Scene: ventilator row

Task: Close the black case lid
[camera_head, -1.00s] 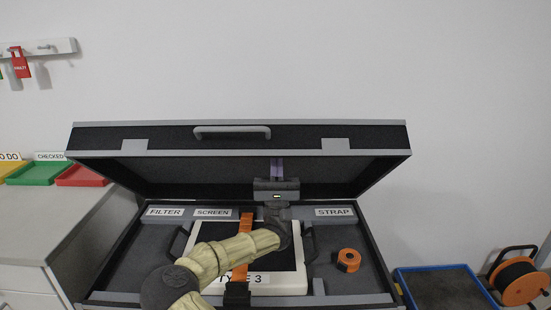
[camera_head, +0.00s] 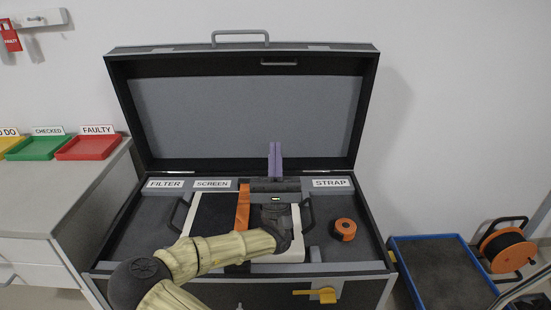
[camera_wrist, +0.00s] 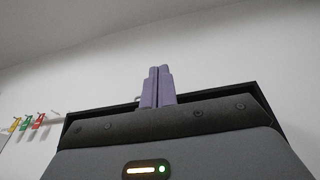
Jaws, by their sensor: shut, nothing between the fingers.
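The black case (camera_head: 225,295) is open, and its lid (camera_head: 240,115) stands roughly upright behind it with the grey inner face toward me. A grey handle (camera_head: 240,33) shows at the lid's top edge. My gripper (camera_head: 275,147) is over the back of the case, purple fingers pointing up in front of the lid's lower inner face. The fingers are together and empty; I cannot tell whether they touch the lid. In the wrist view the fingers (camera_wrist: 156,85) rise in front of the lid's dark edge (camera_wrist: 235,92). My arm and gripper hide part of the case's contents.
Inside the case are a white-framed device (camera_head: 290,256), an orange strap (camera_head: 243,205) and an orange roll (camera_head: 345,229). A counter with a red tray (camera_head: 90,148) and other trays is at left. A blue-rimmed bin (camera_head: 440,238) and an orange cable reel (camera_head: 507,250) are at right.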

